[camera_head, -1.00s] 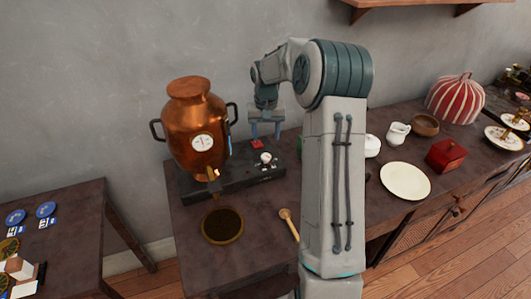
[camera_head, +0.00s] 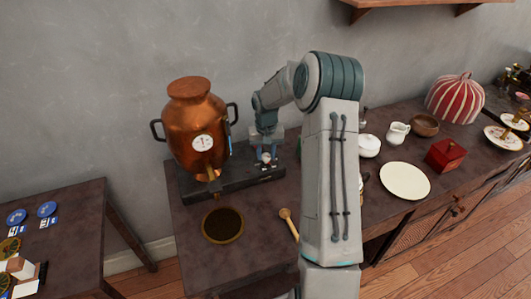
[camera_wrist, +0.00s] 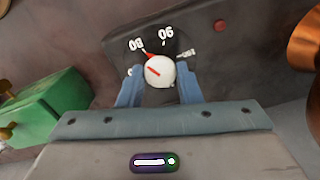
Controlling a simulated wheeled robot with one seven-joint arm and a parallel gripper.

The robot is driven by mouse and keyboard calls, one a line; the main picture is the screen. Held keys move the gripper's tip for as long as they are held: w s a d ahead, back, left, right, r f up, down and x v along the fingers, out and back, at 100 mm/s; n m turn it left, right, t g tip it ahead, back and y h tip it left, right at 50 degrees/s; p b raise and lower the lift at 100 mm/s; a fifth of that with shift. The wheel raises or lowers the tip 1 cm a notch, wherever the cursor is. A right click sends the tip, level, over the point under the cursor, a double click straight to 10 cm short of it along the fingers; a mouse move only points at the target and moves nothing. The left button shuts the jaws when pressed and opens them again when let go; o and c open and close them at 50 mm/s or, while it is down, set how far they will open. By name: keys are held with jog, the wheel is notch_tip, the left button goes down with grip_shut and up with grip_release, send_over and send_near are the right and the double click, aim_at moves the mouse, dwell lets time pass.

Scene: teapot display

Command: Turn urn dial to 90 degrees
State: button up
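The copper urn (camera_head: 196,122) stands on a dark base (camera_head: 215,183) at the left of the counter. The white round dial (camera_wrist: 160,71) is on this base and carries a red line, which points up and left in the wrist view. Number labels, upside down, and a red mark lie beyond it; one label seems to read 90. The dial also shows in the head view (camera_head: 265,157). My gripper (camera_wrist: 160,82) is open, its blue fingers on either side of the dial. I cannot tell if they touch it.
A green box (camera_wrist: 45,115) is close on the left in the wrist view. A wooden spoon (camera_head: 289,223) and a round dark dish (camera_head: 223,225) lie in front of the base. A cream plate (camera_head: 405,181) and a red box (camera_head: 446,155) stand to the right.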

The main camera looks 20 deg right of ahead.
jog(key=shift+m, duration=0.3)
jog(key=shift+c, duration=0.2)
jog(key=m+b, duration=0.2)
jog(key=shift+f+m, duration=0.1)
jog(key=shift+m, duration=0.3)
jog(key=m, duration=0.2)
jog(key=shift+m+b, duration=0.3)
jog(key=shift+b, duration=0.1)
jog(key=m, duration=0.5)
jog(key=shift+m, duration=0.3)
jog(key=o, duration=1)
jog(key=shift+c, duration=0.2)
jog(key=shift+r, duration=0.25)
